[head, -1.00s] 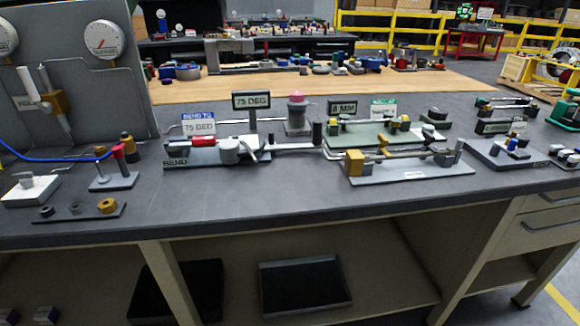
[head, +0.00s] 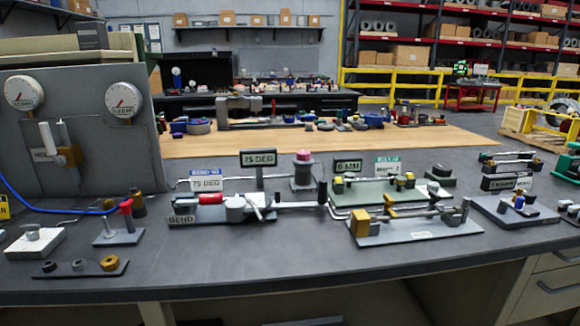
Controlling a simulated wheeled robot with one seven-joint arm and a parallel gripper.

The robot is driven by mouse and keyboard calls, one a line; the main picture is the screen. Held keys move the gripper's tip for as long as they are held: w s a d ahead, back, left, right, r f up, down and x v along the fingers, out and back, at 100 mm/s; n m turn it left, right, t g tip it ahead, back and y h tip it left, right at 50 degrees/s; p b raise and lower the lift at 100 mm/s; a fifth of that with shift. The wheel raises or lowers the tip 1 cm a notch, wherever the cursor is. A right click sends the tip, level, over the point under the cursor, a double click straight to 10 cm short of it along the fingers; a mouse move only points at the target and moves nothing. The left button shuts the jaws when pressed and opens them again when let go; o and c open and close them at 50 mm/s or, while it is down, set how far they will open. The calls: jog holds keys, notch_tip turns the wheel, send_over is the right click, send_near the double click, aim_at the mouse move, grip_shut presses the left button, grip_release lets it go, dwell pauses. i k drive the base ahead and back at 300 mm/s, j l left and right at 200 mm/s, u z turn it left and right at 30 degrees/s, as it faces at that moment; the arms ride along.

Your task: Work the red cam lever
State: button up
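My gripper is not in view.
A gauge panel (head: 85,110) stands at the back left, with a blue hose (head: 50,211) in front. A tube fixture with a brass block (head: 361,223) is right of the bending fixture. A plate with small round parts (head: 80,268) lies front left. The bench front centre is clear.

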aim_at(181, 207)
jog(key=i+l+u, duration=0.15)
jog(key=u, duration=0.3)
jog(key=i+l+u, duration=0.3)
jog(key=u, duration=0.15)
